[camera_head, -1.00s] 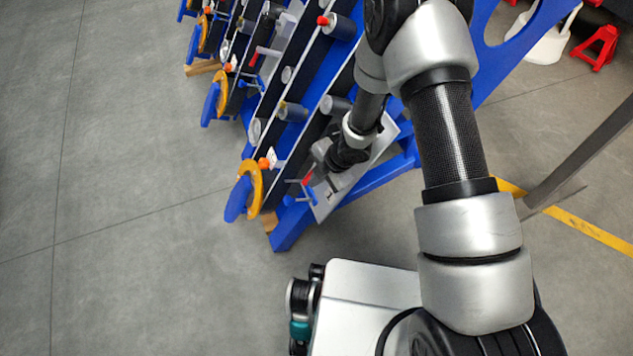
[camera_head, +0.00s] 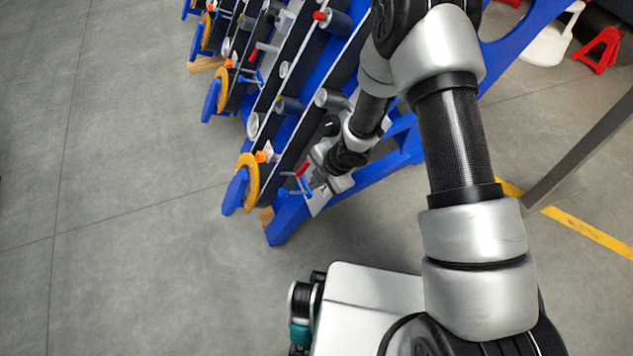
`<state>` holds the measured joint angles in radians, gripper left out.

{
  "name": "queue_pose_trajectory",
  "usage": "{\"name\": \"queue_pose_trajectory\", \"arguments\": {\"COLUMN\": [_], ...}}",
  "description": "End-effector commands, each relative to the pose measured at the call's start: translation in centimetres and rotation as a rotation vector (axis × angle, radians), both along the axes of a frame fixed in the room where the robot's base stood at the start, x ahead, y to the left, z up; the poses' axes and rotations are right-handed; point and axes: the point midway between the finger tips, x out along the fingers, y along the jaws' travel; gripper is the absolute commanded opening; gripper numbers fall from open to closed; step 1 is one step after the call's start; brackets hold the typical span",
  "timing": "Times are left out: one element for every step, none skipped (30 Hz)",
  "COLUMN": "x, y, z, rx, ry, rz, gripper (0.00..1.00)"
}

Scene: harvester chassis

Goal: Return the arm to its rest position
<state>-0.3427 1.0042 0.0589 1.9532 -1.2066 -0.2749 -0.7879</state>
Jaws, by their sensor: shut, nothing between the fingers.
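My arm (camera_head: 455,140) reaches up from my base at the lower right, bends at the top of the picture and comes back down to the left. My gripper (camera_head: 318,188) is at the end of it, beside the lower end of the blue chassis frame (camera_head: 290,222). It looks small and partly hidden by my wrist. Its fingers are shut with nothing seen between them. Whether it touches the frame cannot be told.
The frame carries dark rails with grey cylinders (camera_head: 288,106), orange rings (camera_head: 249,180) and blue discs (camera_head: 235,191). A grey post (camera_head: 585,150) and a red stand (camera_head: 598,50) are on the right. Grey floor (camera_head: 120,230) on the left is clear.

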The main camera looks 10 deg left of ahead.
Motion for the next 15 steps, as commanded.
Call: {"name": "queue_pose_trajectory", "arguments": {"x": [-0.2,-0.5,-0.8,-1.0,-1.2,-1.5,-1.6,-1.8,-2.0,-2.1,-2.3,-2.5,-2.5,-2.6,-2.7], "y": [-0.6,-0.9,-1.3,-1.7,-2.0,-2.4,-2.6,-2.9,-3.2,-3.4,-3.6,-3.8,-3.9,-4.0,-4.1], "z": [1.7,2.4,3.3,3.9,4.5,5.1,5.7,6.1,6.7,7.1,7.4,7.8,8.0,8.2,8.4], "rx": [0.0,0.0,0.001,0.001,0.001,0.0,0.001,0.0,0.0,0.0,0.0,0.0,0.0,0.0,0.0], "ry": [-0.003,-0.003,-0.002,-0.001,-0.001,-0.001,-0.002,-0.001,-0.001,-0.001,-0.001,0.0,0.0,-0.001,0.0], "rz": [-0.001,-0.001,-0.002,-0.003,-0.003,-0.001,-0.002,-0.001,-0.001,-0.001,-0.001,-0.001,-0.001,-0.001,0.0], "gripper": [0.0,0.0,0.0,0.0,0.0,0.0,0.0,0.0,0.0,0.0,0.0,0.0,0.0,0.0,0.0]}}
